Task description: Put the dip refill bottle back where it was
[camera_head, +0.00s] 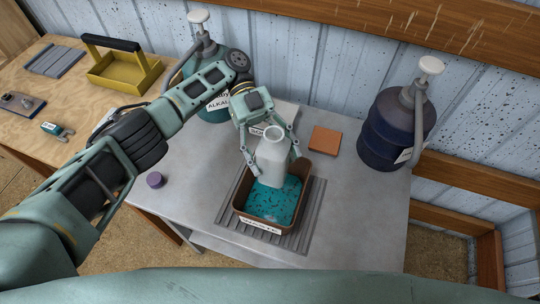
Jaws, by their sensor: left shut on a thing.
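My left gripper (271,162) is shut on a pale grey-white bottle (272,158) with an open neck and no cap. The bottle is close to upright, over the back part of a brown tub (241,217) of teal liquid. I cannot tell whether its base touches the liquid. The tub has a white label on its front and stands on a grey ribbed mat (227,205). A white label panel with dark letters shows partly behind the gripper. My right gripper is not in view.
A dark blue drum (390,130) with a pump stands at the right, a teal pump drum (213,105) behind my left arm. A yellow tote (125,75) stands on the wooden bench.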

